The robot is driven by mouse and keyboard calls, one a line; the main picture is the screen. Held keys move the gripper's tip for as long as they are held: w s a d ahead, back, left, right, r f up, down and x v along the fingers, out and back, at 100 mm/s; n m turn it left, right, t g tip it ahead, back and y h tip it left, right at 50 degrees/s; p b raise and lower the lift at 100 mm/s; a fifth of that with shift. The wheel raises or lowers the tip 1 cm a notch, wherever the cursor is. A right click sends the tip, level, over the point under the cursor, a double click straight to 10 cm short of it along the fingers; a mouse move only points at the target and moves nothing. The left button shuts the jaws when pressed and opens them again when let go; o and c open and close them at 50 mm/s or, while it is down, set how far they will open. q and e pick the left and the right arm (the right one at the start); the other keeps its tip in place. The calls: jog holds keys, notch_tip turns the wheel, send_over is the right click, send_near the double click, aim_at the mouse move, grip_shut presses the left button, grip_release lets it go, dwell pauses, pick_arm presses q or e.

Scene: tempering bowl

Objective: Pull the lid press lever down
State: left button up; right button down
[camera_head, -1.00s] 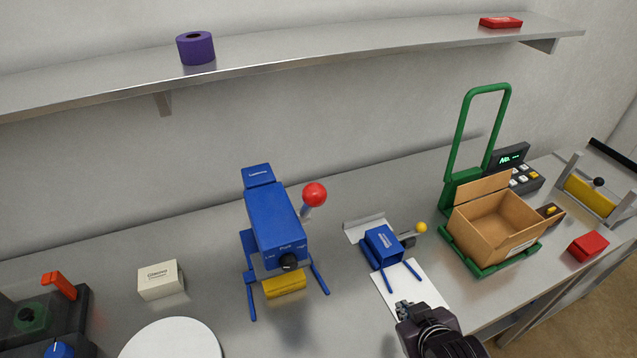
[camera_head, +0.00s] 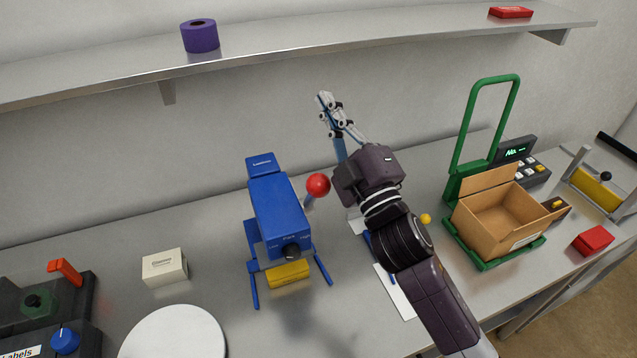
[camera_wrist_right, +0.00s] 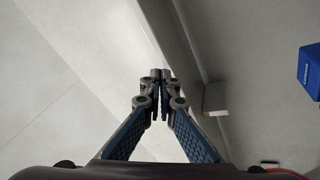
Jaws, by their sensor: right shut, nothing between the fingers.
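The lid press appears to be the blue machine (camera_head: 277,211) on the bench, with a black knob and a yellow part at its foot. Its lever ends in a red ball (camera_head: 318,185) on a short grey rod at its right side, and it stands raised. My right gripper (camera_head: 324,97) is shut and empty, up above and just right of the red ball, not touching it. In the right wrist view, the closed fingertips (camera_wrist_right: 161,74) point at the wall and shelf, and the blue top of the machine (camera_wrist_right: 310,73) shows at the right edge. My left gripper is not in view.
A shelf (camera_head: 330,37) runs along the wall above. A small blue device with a yellow ball (camera_head: 426,218) is partly hidden behind my right arm. A green frame (camera_head: 483,130) holds a cardboard box (camera_head: 499,218). A white box (camera_head: 164,267) and white disc (camera_head: 174,338) sit left.

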jog(key=s+a+r+n+g+y, duration=0.8)
jog(key=a+r+n+g+y, duration=0.4)
jog(key=n, duration=0.7)
jog(key=s+a+f+n+g+h, duration=0.35)
jog(key=s+a+n+g, duration=0.4)
jog(key=n+g, duration=0.6)
jog(key=d+f+n+t+h, duration=0.2)
jog(key=d+f+n+h, duration=0.3)
jog(key=f+n+h, duration=0.25)
jog(key=w+d+t+h, duration=0.1)
jog(key=w+d+h, duration=0.2)
jog(key=d, duration=0.5)
jog(key=w+d+t+h, duration=0.1)
jog(key=w+d+h, duration=0.3)
jog(key=d, duration=0.4)
jog(key=shift+h, duration=0.8)
